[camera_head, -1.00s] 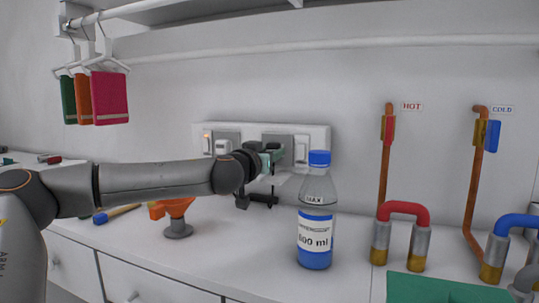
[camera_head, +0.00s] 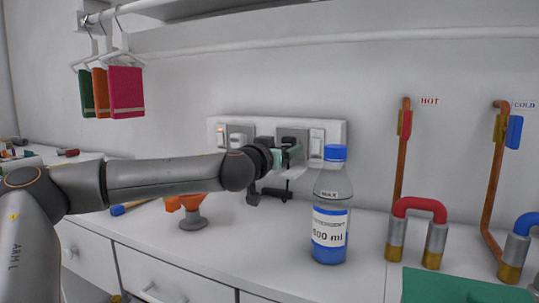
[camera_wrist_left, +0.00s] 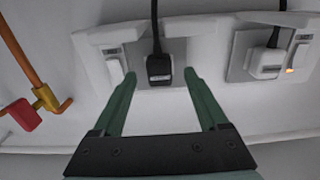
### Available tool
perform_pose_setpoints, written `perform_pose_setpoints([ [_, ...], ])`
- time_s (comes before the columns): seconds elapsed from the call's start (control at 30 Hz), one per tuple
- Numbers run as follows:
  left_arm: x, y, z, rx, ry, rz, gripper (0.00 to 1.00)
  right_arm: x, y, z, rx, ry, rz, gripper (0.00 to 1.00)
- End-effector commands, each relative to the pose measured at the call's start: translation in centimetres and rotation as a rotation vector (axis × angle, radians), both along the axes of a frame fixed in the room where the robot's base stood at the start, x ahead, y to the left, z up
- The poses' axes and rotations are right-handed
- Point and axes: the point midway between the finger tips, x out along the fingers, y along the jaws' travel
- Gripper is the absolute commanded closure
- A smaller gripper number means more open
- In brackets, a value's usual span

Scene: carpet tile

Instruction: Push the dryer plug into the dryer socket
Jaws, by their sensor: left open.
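A black plug with a dark cord (camera_wrist_left: 159,68) sits at the grey socket plate (camera_wrist_left: 180,48) in the left wrist view. How deep it is seated cannot be told. My left gripper (camera_head: 291,154) is open in front of the right-hand socket of the white wall panel (camera_head: 334,128). In the left wrist view its green fingers stand on either side of the black plug, apart from it, with nothing held. In the head view the arm and gripper partly hide this socket. My right gripper is not in view.
A white plug (camera_wrist_left: 264,62) sits in the neighbouring socket, beside a lit orange switch (camera_wrist_left: 290,71). A blue-capped bottle (camera_head: 331,215) stands right of the gripper. An orange dryer-like object (camera_head: 191,206) is below my arm. Hot and cold pipes (camera_head: 400,170) are farther right.

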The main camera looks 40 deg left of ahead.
Motion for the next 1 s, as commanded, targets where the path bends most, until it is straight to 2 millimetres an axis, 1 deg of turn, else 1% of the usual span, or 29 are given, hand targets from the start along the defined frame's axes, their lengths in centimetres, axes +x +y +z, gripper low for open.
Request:
perform_pose_setpoints([
  [0.03,-0.9,-0.3,0.1,-0.005,-0.004,-0.004,0.24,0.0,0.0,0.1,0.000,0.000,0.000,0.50],
  [0.2,-3.8,-1.2,0.2,-0.006,-0.005,-0.002,0.24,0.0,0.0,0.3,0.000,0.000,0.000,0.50],
  [0.4,-6.9,-2.2,0.2,-0.007,-0.005,-0.002,0.24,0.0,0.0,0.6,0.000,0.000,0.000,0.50],
  [0.5,-8.0,-2.6,0.1,-0.006,-0.005,-0.004,0.24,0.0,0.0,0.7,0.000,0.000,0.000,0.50],
  [0.6,-9.0,-2.8,0.1,-0.005,-0.004,-0.001,0.24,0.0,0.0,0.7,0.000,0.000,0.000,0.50],
  [0.73,-9.7,-3.1,0.0,-0.003,-0.002,-0.001,0.24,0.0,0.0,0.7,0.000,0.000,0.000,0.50],
  [1.0,-10.0,-3.2,0.0,0.001,0.000,-0.002,0.24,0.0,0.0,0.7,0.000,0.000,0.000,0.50],
])
